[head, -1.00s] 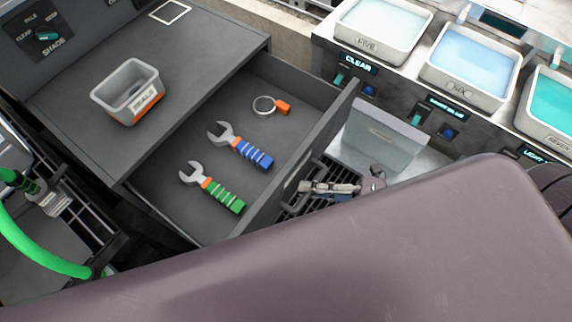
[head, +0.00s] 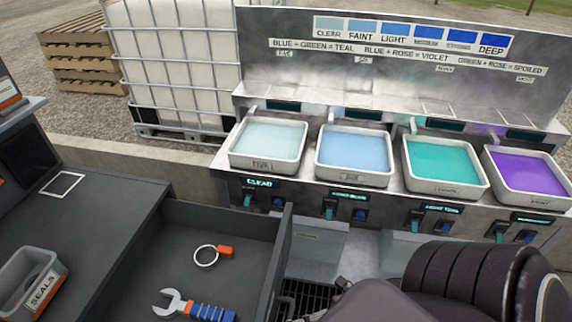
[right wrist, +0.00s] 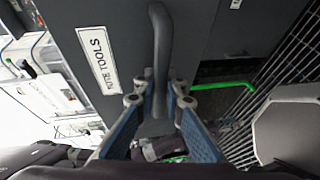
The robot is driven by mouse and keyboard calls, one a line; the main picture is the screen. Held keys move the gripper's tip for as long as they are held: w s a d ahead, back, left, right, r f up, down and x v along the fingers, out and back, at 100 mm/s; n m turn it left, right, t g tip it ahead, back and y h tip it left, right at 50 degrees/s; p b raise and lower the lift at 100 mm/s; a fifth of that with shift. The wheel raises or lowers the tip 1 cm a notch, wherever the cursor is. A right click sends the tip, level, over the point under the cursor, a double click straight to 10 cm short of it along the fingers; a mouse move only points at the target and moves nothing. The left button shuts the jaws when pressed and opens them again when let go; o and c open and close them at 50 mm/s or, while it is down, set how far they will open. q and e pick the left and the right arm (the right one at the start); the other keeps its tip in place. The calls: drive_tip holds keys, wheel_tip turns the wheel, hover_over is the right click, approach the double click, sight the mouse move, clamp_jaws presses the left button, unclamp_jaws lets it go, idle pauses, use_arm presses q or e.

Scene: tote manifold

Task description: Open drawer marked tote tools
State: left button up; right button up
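The drawer (head: 225,217) is pulled out from the dark grey cabinet in the head view. A ring with an orange tag (head: 207,256) and a blue-handled wrench (head: 197,307) lie in it. In the right wrist view, the drawer front (right wrist: 205,35) bears a white label (right wrist: 98,60) reading "TOTE TOOLS". Its dark upright handle (right wrist: 160,55) stands between the fingers of my right gripper (right wrist: 160,98). The fingers look apart, with small gaps beside the handle. My arm hides most of this gripper in the head view. My left gripper is not in view.
A grey SEALS bin (head: 30,285) stands on the cabinet top (head: 95,225). Trays of coloured liquid (head: 355,155) line the bench at the back, above several switches. Wire mesh (right wrist: 265,80) is right of the drawer front in the wrist view.

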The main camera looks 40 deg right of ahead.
drive_tip(key=o, duration=0.4)
drive_tip(key=v, duration=1.2)
